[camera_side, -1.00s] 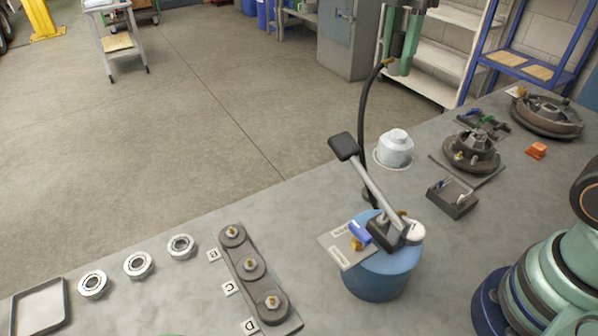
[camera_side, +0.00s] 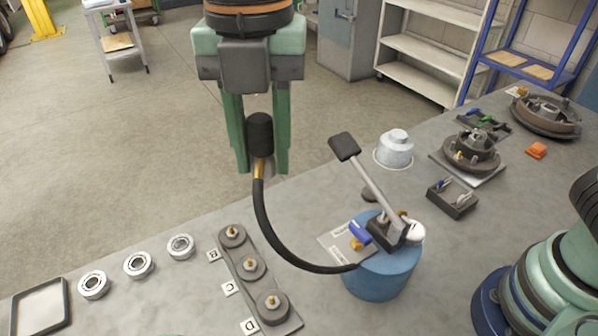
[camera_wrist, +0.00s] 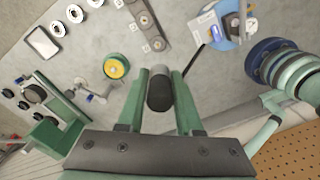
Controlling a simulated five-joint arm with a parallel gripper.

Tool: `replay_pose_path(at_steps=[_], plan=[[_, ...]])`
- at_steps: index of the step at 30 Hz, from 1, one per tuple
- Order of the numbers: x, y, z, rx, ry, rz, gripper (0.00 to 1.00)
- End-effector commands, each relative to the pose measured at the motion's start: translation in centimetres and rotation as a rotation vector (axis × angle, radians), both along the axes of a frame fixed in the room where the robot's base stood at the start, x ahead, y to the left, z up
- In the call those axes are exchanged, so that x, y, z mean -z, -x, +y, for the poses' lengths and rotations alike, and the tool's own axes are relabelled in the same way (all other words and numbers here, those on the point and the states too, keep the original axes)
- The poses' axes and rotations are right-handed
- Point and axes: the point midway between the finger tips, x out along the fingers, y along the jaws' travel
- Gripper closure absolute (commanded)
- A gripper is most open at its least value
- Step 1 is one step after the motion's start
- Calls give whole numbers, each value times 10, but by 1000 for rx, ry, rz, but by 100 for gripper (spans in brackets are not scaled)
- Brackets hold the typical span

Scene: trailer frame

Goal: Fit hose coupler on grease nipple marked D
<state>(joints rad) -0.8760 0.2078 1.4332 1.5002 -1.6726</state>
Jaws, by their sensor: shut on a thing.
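The hose coupler (camera_side: 259,135) is a black sleeve with a brass end (camera_side: 259,168), and a black hose (camera_side: 279,238) hangs from it. My gripper (camera_side: 263,165) is shut on the coupler, high above the bench, with the brass end pointing down. The coupler also shows between the fingers in the wrist view (camera_wrist: 160,92). The grease nipple marked D (camera_side: 271,301) is a small brass fitting on the near end of the dark nipple plate (camera_side: 261,284), beside its D label (camera_side: 250,326). The coupler is apart from it, further back and above the plate. Nipples C (camera_side: 250,265) and B (camera_side: 232,232) are on the same plate.
The hose runs to a blue grease pump (camera_side: 378,283) with a raised lever (camera_side: 368,185), right of the plate. Several bearing rings (camera_side: 138,265) and a tray (camera_side: 40,306) lie to the left. Hubs and small parts stand at the right.

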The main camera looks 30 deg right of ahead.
Motion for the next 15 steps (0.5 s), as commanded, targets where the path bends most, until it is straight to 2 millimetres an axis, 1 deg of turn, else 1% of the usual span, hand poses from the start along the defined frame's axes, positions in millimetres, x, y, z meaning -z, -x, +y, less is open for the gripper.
replay_pose_path(at_steps=[1,4,6,8,11,15], plan=[[0,8,8,-31,0,0,100],[0,21,21,-81,0,0,100],[15,18,18,-72,3,2,100],[25,18,18,-71,3,2,100],[48,18,17,-70,5,3,100],[89,18,17,-69,6,5,100]])
